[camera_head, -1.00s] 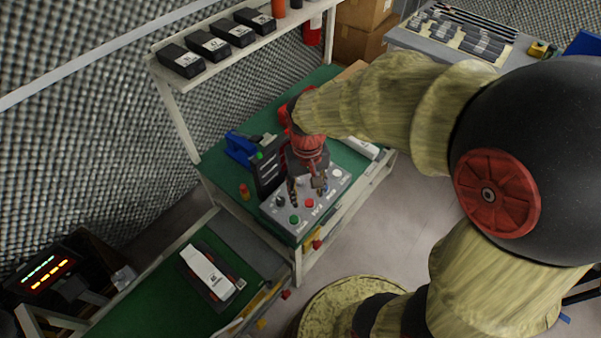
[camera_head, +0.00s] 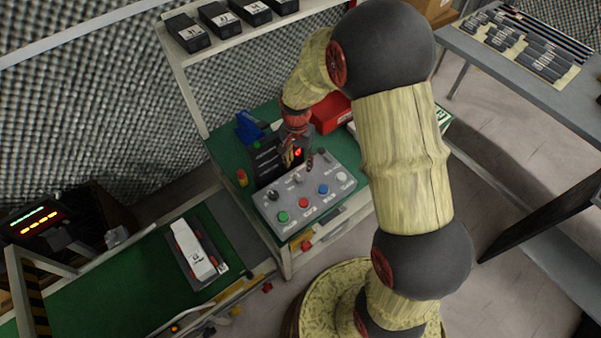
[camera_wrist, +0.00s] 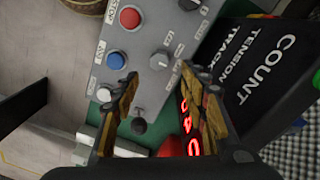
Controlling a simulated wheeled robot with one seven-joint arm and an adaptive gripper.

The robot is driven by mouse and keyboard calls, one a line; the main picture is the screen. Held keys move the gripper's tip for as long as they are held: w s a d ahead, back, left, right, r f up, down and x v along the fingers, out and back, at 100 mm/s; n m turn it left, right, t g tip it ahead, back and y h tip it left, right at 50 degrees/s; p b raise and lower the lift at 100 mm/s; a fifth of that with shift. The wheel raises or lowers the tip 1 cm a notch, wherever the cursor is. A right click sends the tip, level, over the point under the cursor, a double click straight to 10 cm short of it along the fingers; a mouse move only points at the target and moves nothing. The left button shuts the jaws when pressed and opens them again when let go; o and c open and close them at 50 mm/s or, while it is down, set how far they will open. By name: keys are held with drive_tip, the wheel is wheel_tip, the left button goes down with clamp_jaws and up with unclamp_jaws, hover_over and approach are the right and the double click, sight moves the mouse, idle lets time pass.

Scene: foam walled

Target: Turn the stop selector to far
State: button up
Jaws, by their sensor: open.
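The grey control panel (camera_head: 310,214) lies on the green bench and carries two dark selector knobs. The middle knob (camera_head: 298,178) also shows in the wrist view (camera_wrist: 159,60), between and just beyond my fingertips. The other knob (camera_head: 272,194) is at the panel's left end, cut off at the top of the wrist view (camera_wrist: 188,4). I cannot read which one is the stop selector or its setting. My gripper (camera_wrist: 160,74) is open and empty, its fingers on either side of the middle knob in that view; contact cannot be told. In the head view my gripper (camera_head: 297,160) is above the panel's back edge.
Green (camera_head: 283,216), red (camera_head: 303,203), blue (camera_head: 323,189) and white (camera_head: 341,177) buttons line the panel's front. A black ball-topped lever (camera_wrist: 139,125) stands close to my fingers. A black display unit (camera_wrist: 262,60) with red digits stands behind the panel.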

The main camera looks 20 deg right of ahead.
sight(300, 176)
drive_tip(key=shift+s+d+f+b, duration=0.1)
drive_tip(key=shift+f+b, duration=1.3)
drive_tip(key=shift+f, duration=2.5)
drive_tip(key=shift+c, duration=1.3)
drive_tip(key=c, duration=0.8)
clamp_jaws()
